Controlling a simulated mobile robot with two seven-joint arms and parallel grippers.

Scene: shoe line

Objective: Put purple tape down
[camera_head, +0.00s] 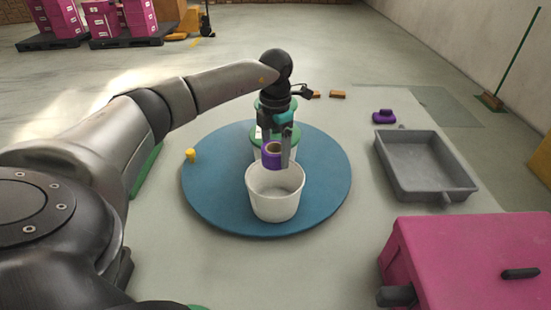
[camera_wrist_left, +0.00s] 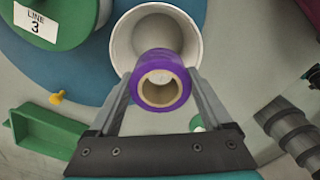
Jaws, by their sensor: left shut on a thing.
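The purple tape (camera_head: 271,156) is a roll with a brown core. My left gripper (camera_head: 278,152) is shut on it and holds it above the back rim of a white bucket (camera_head: 274,205). In the left wrist view the tape (camera_wrist_left: 161,70) sits between the two fingers of the gripper (camera_wrist_left: 162,88), with the white bucket (camera_wrist_left: 122,42) open behind it. The bucket stands on a round blue mat or turntable (camera_head: 215,195). My right gripper is not in view.
A green-lidded container labelled "LINE 3" (camera_wrist_left: 65,20) stands just behind the bucket. A small yellow object (camera_head: 190,155) lies at the blue disc's left edge. A grey tray (camera_head: 425,197), a purple object (camera_head: 383,117) and a magenta box (camera_head: 460,265) are to the right.

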